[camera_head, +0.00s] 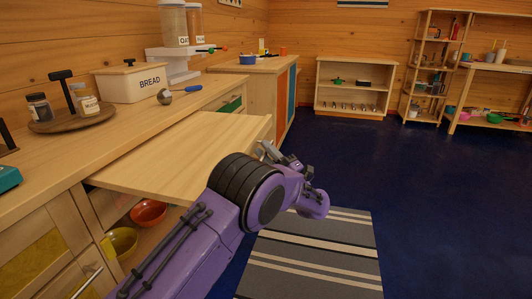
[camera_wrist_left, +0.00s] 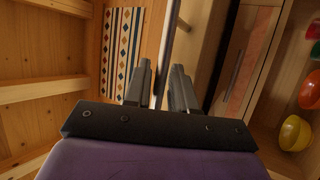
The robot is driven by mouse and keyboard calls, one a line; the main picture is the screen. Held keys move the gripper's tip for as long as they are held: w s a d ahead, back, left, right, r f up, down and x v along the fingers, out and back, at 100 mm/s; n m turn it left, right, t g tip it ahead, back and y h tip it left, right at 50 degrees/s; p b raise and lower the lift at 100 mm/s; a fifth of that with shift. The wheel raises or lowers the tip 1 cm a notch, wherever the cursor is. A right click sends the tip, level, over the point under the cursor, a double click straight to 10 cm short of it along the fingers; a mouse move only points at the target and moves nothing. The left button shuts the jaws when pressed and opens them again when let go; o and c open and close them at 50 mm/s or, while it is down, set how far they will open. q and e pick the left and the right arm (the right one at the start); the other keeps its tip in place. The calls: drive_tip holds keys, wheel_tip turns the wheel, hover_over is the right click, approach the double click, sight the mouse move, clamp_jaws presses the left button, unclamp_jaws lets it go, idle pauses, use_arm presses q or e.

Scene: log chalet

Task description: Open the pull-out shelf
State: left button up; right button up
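The pull-out shelf (camera_head: 185,150) is a flat pale wooden board. It stands well out from under the counter top, above the floor. My left gripper (camera_head: 268,152) is at the shelf's front edge in the head view, partly hidden by my purple arm. In the left wrist view its two grey fingers (camera_wrist_left: 162,88) stand a little apart on either side of a thin grey bar (camera_wrist_left: 166,40), which looks like the shelf's handle. I cannot tell whether both fingers press on it. My right gripper is not in view.
The counter (camera_head: 110,122) holds a bread box (camera_head: 130,83), jars on a round tray (camera_head: 66,119) and a dispenser. Below the shelf, a red bowl (camera_head: 148,213) and a yellow bowl (camera_head: 121,242) sit in the cabinet. A striped rug (camera_head: 315,255) lies on open blue floor to the right.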

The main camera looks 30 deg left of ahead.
use_arm(q)
drive_tip(key=shift+o, duration=0.5)
drive_tip(key=shift+d+f, duration=0.1)
drive_tip(key=shift+d, duration=0.05)
drive_tip(key=v, duration=1)
drive_tip(key=shift+d+f, duration=0.1)
drive_tip(key=shift+d, duration=0.05)
